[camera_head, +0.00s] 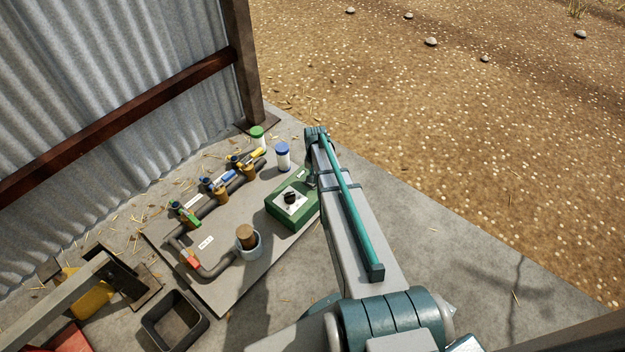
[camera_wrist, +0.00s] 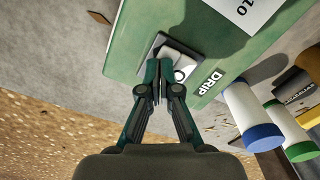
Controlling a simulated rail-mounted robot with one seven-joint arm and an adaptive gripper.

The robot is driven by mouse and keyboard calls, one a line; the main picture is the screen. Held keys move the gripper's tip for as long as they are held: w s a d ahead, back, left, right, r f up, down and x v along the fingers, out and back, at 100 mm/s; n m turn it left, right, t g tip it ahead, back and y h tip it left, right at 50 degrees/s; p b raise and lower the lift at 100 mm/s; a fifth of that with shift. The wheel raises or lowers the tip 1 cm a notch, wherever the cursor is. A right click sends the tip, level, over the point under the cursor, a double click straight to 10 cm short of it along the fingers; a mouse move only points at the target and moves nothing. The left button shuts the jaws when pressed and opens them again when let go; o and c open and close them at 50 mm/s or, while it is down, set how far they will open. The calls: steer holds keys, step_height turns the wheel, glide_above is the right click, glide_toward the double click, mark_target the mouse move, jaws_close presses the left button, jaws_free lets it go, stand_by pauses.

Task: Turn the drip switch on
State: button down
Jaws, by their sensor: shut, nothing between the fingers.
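A green control box (camera_head: 280,212) with a black knob on a pale plate stands on the grey board, left of my arm. In the wrist view the box (camera_wrist: 135,40) fills the upper middle, with the white word DRIP on its face. Beside that word is the drip switch (camera_wrist: 181,75), a pale rocker with a round mark on its near end, in a grey frame. My gripper (camera_wrist: 158,68) is shut and empty, its fingertips over the left part of the switch and hiding some of it. I cannot tell whether they touch it. In the head view my arm hides the switch.
Dark pipes with green, blue and yellow-handled valves (camera_head: 219,184) lie left of the box. White bottles with a blue cap (camera_head: 282,157) and a green cap (camera_head: 258,138) stand behind it. A corrugated wall (camera_head: 100,80) is at left; open gravel (camera_head: 450,130) lies right.

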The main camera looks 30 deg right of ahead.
steer(key=shift+r+p, duration=2.9)
steer(key=shift+r, duration=0.6)
steer(key=s+a+r+n+g, duration=0.2)
steer(key=s+a+g, duration=0.3)
steer(key=s, duration=0.8)
steer(key=s+a+r+n+g, duration=0.25)
steer(key=s+a, duration=0.45)
steer(key=s, duration=0.6)
steer(key=s+a+r+n+g, duration=0.3)
steer(key=s+a, duration=0.4)
steer(key=s, duration=0.7)
steer(key=s+r+t+p, duration=0.1)
steer(key=r+p, duration=0.6)
steer(key=p, duration=0.9)
steer(key=s+r+t+p, duration=0.2)
steer(key=r+p, duration=0.5)
steer(key=p, duration=1)
steer(key=shift+s+r+t, duration=0.2)
steer(key=shift+s+t, duration=0.05)
steer(key=shift+t, duration=0.1)
steer(key=shift+d, duration=0.1)
